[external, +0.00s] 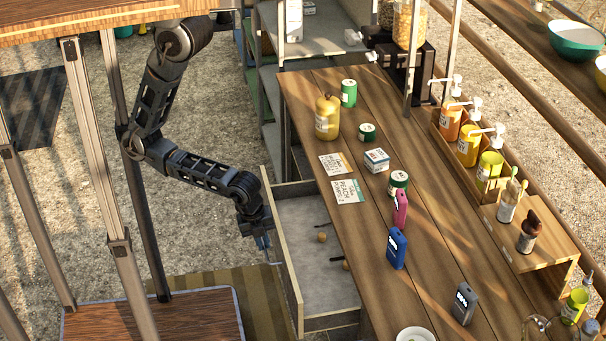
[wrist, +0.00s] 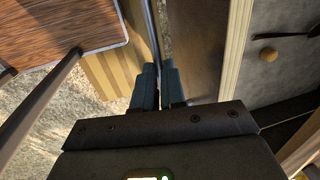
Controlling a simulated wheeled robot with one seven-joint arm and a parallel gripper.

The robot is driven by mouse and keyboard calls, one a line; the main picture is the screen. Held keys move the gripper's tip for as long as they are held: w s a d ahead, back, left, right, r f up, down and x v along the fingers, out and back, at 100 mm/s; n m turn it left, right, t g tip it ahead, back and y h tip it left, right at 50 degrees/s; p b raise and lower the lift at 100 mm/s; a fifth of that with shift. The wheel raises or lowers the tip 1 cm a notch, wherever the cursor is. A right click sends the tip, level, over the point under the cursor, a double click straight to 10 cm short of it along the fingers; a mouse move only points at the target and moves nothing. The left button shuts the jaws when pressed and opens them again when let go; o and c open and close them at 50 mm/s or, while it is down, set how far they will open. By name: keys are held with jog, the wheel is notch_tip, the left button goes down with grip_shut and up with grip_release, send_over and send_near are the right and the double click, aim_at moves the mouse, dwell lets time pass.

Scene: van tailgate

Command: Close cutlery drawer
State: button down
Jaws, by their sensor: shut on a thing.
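The cutlery drawer (external: 288,264) stands pulled out from under the wooden counter, on its left side. Its grey floor shows, with a small round tan item (external: 322,237) and dark utensils on it. My gripper (external: 265,243) is at the outside of the drawer's front panel. In the wrist view, my gripper (wrist: 160,80) has its two dark fingers close together around a thin metal bar, the drawer handle (wrist: 154,40). The drawer front (wrist: 195,50) is just right of the fingers, with the drawer's inside beyond it. The exact contact is partly hidden by the fingers.
The counter (external: 350,100) holds a yellow jar (external: 327,117), green tins, cards and lighter-like cases. A sauce-bottle rack (external: 468,145) stands at its right. A low wooden table (external: 150,320) and metal posts stand left of the drawer. A striped mat (external: 255,300) lies between.

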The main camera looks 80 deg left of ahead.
jog(key=w, duration=1.7)
jog(key=c, duration=1.3)
grip_release()
jog(key=shift+w, duration=0.1)
jog(key=shift+c, duration=0.2)
jog(key=shift+o, duration=0.7)
notch_tip(320, 180, up, 8)
jog(key=s, duration=0.1)
jog(key=shift+s+f, duration=0.2)
jog(key=shift+s, duration=0.1)
